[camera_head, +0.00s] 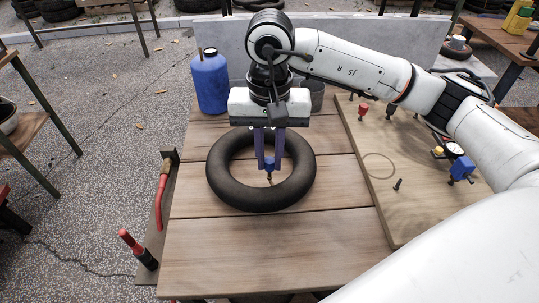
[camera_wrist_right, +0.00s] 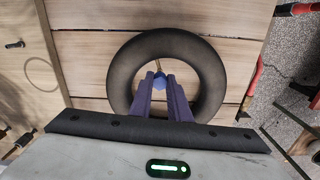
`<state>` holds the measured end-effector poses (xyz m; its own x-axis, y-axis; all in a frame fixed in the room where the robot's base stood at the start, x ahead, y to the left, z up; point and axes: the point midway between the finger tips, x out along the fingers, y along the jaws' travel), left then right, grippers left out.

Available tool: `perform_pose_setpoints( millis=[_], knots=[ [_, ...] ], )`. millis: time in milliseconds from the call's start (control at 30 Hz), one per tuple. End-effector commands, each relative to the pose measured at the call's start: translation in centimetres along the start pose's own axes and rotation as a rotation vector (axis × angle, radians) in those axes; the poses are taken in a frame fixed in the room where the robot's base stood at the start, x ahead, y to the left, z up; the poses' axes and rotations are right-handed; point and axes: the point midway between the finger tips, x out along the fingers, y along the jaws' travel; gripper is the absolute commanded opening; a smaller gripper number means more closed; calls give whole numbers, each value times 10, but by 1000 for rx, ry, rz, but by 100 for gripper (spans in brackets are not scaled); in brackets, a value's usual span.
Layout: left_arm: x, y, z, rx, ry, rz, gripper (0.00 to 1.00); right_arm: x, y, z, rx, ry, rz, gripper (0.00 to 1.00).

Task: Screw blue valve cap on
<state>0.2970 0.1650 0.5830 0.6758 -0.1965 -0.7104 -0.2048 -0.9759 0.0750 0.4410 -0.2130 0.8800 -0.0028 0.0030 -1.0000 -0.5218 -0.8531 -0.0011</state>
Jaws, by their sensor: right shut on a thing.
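A black inner tube (camera_head: 230,187) lies flat on the wooden table. My right gripper (camera_head: 270,164) points down over the tube's open middle, with its purple fingers shut on the blue valve cap (camera_head: 270,162). The cap also shows between the fingertips in the right wrist view (camera_wrist_right: 160,82). A thin brownish stem (camera_head: 270,177) shows just below the cap, close to the tube's inner edge. Whether the cap is threaded on the stem cannot be told. My left gripper is not in view.
A wooden board (camera_head: 415,222) on the right holds a thin ring (camera_head: 379,166), a dark screw (camera_head: 398,185), a blue item (camera_head: 461,168) and small red-topped parts. A blue jug (camera_head: 210,82) stands at the back left. The table front (camera_head: 270,255) is clear.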

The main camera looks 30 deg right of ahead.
Motion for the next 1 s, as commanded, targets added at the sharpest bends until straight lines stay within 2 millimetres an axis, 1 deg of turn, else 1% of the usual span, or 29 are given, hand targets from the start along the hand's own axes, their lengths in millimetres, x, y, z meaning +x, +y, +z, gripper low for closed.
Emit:
perform_pose_setpoints(
  millis=[100,200,467,733,1000],
  knots=[
    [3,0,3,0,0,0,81,1,0,0,123,1,-1,0],
    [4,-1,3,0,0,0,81,0,0,0,177,1,-1,0],
    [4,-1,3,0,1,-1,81,0,0,0,192,0,-1,0],
    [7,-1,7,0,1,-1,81,0,0,0,437,1,-3,0],
    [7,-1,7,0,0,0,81,0,0,0,463,1,-3,0]
  ],
)
